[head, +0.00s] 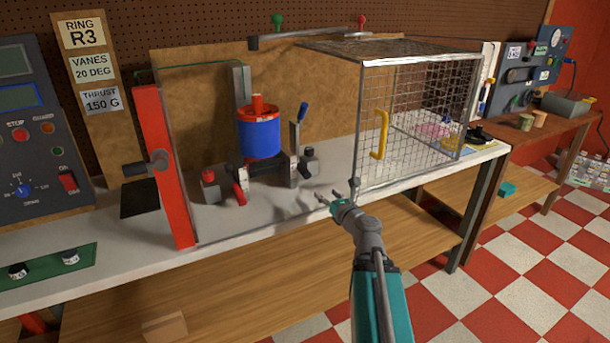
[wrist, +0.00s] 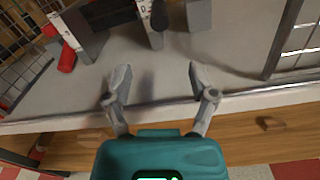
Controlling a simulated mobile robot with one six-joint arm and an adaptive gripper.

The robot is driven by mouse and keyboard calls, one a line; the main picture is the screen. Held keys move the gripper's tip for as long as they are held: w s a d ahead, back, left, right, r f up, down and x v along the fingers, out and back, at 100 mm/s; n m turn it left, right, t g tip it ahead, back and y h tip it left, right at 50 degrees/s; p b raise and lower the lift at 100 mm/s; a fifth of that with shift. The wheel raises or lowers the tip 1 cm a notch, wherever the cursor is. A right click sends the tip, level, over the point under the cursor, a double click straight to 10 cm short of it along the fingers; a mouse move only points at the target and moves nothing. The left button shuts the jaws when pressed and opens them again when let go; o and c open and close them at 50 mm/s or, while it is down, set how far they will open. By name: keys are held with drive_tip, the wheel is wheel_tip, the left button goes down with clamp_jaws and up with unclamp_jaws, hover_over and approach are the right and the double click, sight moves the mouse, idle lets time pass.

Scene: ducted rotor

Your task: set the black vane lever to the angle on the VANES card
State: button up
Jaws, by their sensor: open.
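The VANES card (head: 92,69) on the board at the left reads 20 DEG. A dark lever or knob (head: 308,153) sits on a grey block right of the blue rotor duct (head: 260,137); it seems to be the black vane lever, but its angle is too small to read. In the wrist view a black part (wrist: 159,14) shows at the top, beside a white scale, and is cut off. My gripper (head: 328,196) is open and empty over the bench's front edge, in front of and right of the rotor stand. Its spread fingers (wrist: 158,70) touch nothing.
A blue-handled lever (head: 301,114) stands upright by the rotor. Red handles (head: 240,193) are at its left front. A wire mesh cage (head: 375,140) with a yellow handle (head: 380,134) is close on the right. A red post (head: 165,165) stands left. The front bench strip (head: 265,220) is clear.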

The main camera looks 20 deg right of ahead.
sight(305, 173)
drive_tip(key=shift+w, duration=0.1)
drive_tip(key=w, duration=1.3)
drive_tip(key=shift+w+a, duration=0.3)
drive_tip(key=shift+a, duration=0.1)
clamp_jaws()
